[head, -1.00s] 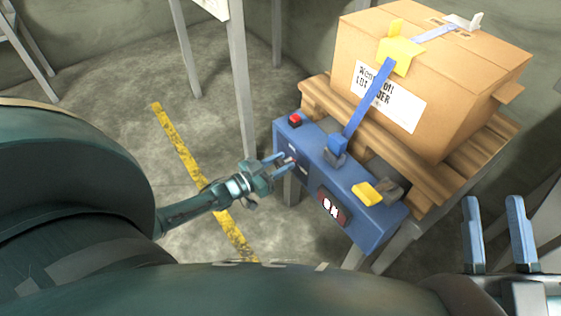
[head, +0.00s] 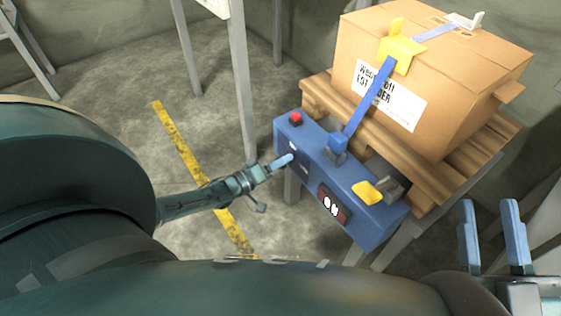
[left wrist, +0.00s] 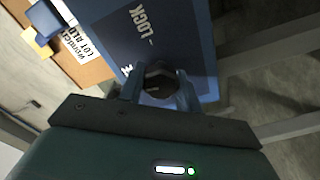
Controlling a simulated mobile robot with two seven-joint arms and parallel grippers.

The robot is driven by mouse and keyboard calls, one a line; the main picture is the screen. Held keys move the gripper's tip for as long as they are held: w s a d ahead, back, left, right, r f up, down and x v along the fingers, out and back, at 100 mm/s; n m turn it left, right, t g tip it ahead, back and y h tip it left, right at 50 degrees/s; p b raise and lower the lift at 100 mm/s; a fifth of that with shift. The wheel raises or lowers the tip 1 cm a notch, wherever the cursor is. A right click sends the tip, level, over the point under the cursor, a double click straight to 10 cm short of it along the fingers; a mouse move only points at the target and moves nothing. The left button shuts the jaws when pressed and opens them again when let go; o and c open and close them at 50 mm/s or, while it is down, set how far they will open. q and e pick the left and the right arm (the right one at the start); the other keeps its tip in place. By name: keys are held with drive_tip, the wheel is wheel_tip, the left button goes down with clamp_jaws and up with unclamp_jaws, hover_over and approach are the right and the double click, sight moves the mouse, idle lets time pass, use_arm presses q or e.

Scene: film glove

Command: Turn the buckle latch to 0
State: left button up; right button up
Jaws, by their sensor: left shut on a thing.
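The blue box (head: 315,180) has lettering ending in "LOCK" on its side face, seen in the left wrist view (left wrist: 180,35). A dark, faceted round knob, which seems to be the buckle latch (left wrist: 157,82), sits on that face. My left gripper (head: 284,161) is at the box's near left side; in the left wrist view its fingers (left wrist: 160,88) close on both sides of the knob. The knob's angle is hard to tell, and the fingers hide it in the head view. My right gripper (head: 492,235) is open and empty at the lower right.
A blue strap (head: 370,108) runs over a cardboard carton (head: 435,75) on a wooden pallet (head: 410,165). Floor is clear at left.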

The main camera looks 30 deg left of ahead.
use_arm(q)
drive_tip(key=shift+n, duration=0.8)
use_arm(e)
drive_tip(key=shift+r, duration=0.15)
use_arm(q)
drive_tip(key=shift+f, duration=0.1)
drive_tip(key=o, duration=1)
drive_tip(key=shift+c, duration=0.2)
use_arm(e)
drive_tip(key=shift+r, duration=0.1)
use_arm(q)
drive_tip(key=shift+s+a, duration=0.15)
drive_tip(key=shift+s, duration=0.1)
drive_tip(key=p+v, duration=0.3)
drive_tip(key=v, duration=0.9)
drive_tip(key=shift+s+a, duration=0.2)
drive_tip(key=shift+s, duration=0.1)
use_arm(e)
drive_tip(key=shift+s+f+m+g+h, duration=0.25)
drive_tip(key=shift+f+h, duration=0.2)
drive_tip(key=shift+f, duration=0.2)
drive_tip(key=shift+s+f+m+g+h, duration=0.15)
drive_tip(key=shift+f+m+g+h, duration=0.1)
drive_tip(key=shift+f+h, duration=0.3)
